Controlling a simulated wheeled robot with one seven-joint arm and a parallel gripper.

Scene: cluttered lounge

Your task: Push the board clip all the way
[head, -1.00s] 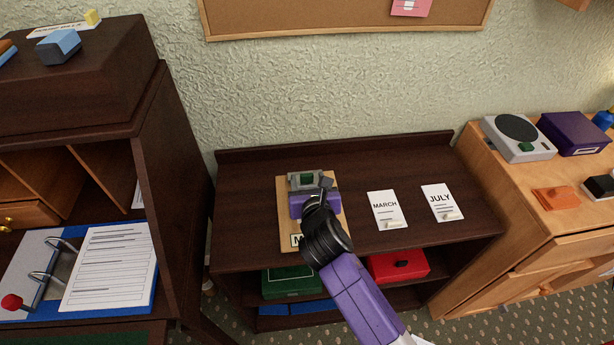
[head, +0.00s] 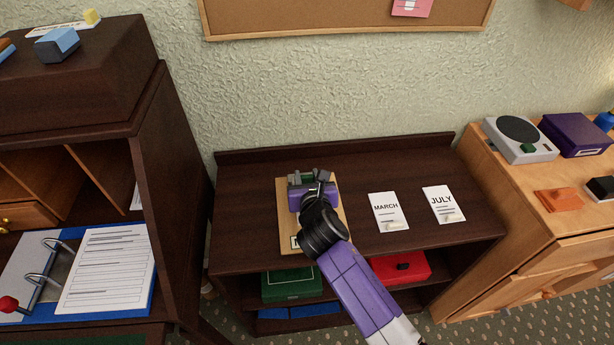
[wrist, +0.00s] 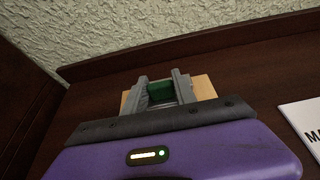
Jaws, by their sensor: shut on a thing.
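The tan clipboard (head: 287,230) lies flat on the dark wooden shelf top, left of two cards. The purple gripper body hides the near part of the board and much of the clip. A label at the board's near end is mostly covered by my arm.
The MARCH card (head: 387,211) and JULY card (head: 443,204) lie to the right on the shelf top (head: 255,185). A raised back edge and the wall stand behind. Green (head: 292,284) and red (head: 400,267) boxes sit on the shelf below.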

